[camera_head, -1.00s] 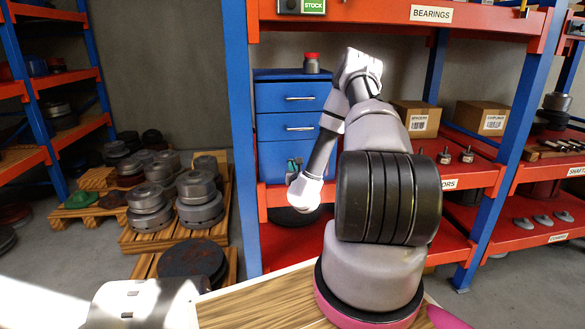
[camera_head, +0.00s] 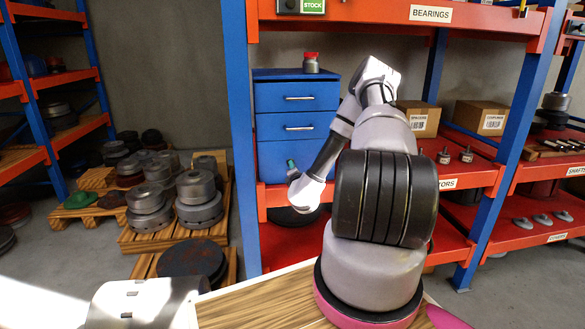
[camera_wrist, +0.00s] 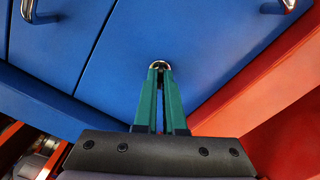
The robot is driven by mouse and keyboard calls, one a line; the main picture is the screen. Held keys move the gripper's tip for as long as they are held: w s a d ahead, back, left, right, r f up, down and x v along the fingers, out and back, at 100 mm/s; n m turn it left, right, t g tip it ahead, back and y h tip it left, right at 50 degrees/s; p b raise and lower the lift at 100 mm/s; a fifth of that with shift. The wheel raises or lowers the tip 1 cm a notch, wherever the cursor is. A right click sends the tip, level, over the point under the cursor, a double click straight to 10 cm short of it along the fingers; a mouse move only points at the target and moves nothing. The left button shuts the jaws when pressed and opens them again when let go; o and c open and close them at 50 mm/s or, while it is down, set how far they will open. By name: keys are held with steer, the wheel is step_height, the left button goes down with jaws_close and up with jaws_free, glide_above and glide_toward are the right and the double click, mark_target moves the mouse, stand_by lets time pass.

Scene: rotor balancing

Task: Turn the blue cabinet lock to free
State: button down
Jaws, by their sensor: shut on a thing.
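The blue cabinet (camera_head: 270,152) stands on the orange shelf, with drawers above and a plain lower front. In the wrist view its blue front (camera_wrist: 110,70) fills most of the picture and appears turned at an angle. The lock (camera_wrist: 160,65) is a small round metal part on that front. My gripper (camera_wrist: 160,78) has green fingers closed on it, their tips covering part of it. In the head view my gripper (camera_head: 291,164) is at the cabinet's lower front, and the lock is hidden there. I cannot read the lock's position.
Drawer handles (camera_head: 299,98) stick out above my gripper. A red-topped part (camera_head: 311,65) stands on the cabinet. The orange shelf edge (camera_wrist: 230,95) runs close beside my fingers. A blue upright (camera_head: 239,140) stands left of the cabinet, and cardboard boxes (camera_head: 418,120) stand to the right.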

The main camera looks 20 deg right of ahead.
steer(key=m, duration=0.6)
steer(key=shift+f, duration=0.15)
steer(key=shift+s+m, duration=0.1)
steer(key=shift+m, duration=0.2)
steer(key=c, duration=1)
jaws_free()
steer(key=v, duration=1)
steer(key=shift+s, duration=0.35)
steer(key=shift+a, duration=0.1)
